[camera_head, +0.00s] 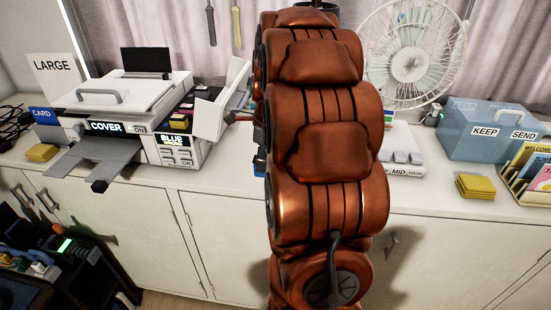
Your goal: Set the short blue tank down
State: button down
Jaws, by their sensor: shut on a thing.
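My copper-coloured arm stands upright in the middle of the view and covers what is behind it. My gripper is hidden behind it. A small patch of blue (259,162) shows at the arm's left edge, low by the counter; I cannot tell if it is the short blue tank. The printer (120,95) on the left has an open side bay (181,122) with a yellow and a magenta piece in it. A label reading BLUE (172,139) sits below the bay. A white flap (222,100) stands tilted open beside it.
The white counter (440,198) holds yellow pads (475,187), a blue-grey KEEP/SEND box (487,132), a card rack (530,172) and a fan (414,60). A LARGE sign (54,66) stands at the left.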

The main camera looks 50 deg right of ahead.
jog(key=d, duration=0.4)
jog(key=shift+w+d+f+p, duration=0.2)
jog(key=shift+w+d+p, duration=0.15)
jog(key=shift+w+d+f, duration=0.1)
jog(key=shift+d+f, duration=0.15)
jog(key=shift+d, duration=0.4)
jog(key=shift+f, duration=1.65)
jog(key=shift+f, duration=0.2)
jog(key=c, duration=0.8)
grip_release()
jog(key=shift+c, duration=0.2)
jog(key=shift+r, duration=0.15)
notch_tip(320, 180, up, 12)
jog(key=s+b, duration=0.1)
jog(key=b, duration=0.2)
jog(key=shift+d, duration=0.35)
